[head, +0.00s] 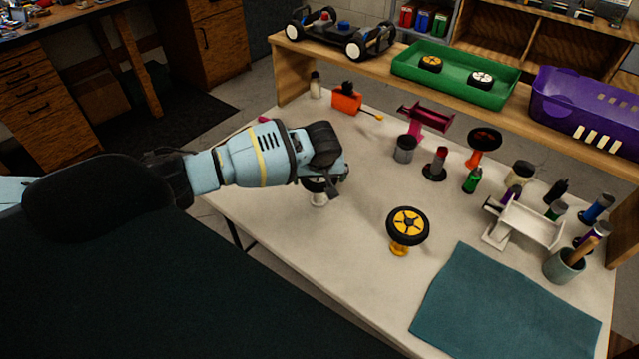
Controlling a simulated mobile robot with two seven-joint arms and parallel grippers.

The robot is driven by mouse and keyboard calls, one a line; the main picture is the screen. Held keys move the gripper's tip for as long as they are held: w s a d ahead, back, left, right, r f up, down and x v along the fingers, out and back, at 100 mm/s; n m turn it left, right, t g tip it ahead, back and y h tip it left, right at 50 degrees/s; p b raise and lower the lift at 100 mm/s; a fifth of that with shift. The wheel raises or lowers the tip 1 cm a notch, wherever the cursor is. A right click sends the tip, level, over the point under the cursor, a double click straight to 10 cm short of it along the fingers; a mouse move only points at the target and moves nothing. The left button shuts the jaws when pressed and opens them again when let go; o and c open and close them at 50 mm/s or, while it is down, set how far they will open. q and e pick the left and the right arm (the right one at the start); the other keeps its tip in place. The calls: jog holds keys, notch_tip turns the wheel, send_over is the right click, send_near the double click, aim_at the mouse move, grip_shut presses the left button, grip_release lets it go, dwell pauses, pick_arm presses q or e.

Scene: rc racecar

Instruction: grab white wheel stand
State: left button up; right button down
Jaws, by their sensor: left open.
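The white wheel stand (319,200) is on the white table, left of the middle, with its lower part showing. A dark wheel (314,186) rests on top of it, largely covered by my left gripper. My left gripper (337,184) reaches in from the left, open, right over and beside the wheel and stand. Its fingers hide part of the wheel, and I cannot tell whether they touch it. My right gripper is not in view.
A yellow stand with a yellow-hubbed wheel (408,226) is to the right. A teal cloth (506,305) lies at the front right. A white spoiler-like part (522,222) and several bottles stand right. A wooden shelf (455,97) holds a green tray (455,75) and purple basket (590,108).

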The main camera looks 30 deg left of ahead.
pick_arm(q)
jog(key=shift+c, duration=0.4)
jog(key=c, duration=0.6)
jog(key=shift+c, duration=0.2)
jog(key=shift+r, duration=0.1)
jog(key=shift+r, duration=0.45)
jog(key=v, duration=0.3)
jog(key=shift+a+p, duration=0.2)
jog(key=shift+p, duration=0.15)
jog(key=s+d+p, duration=0.1)
jog(key=s+d, duration=0.1)
jog(key=s, duration=0.5)
jog(key=s+d+r+p, duration=0.1)
jog(key=s+d, duration=0.1)
jog(key=s, duration=0.5)
jog(key=shift+s+d, duration=0.2)
jog(key=shift+d, duration=0.1)
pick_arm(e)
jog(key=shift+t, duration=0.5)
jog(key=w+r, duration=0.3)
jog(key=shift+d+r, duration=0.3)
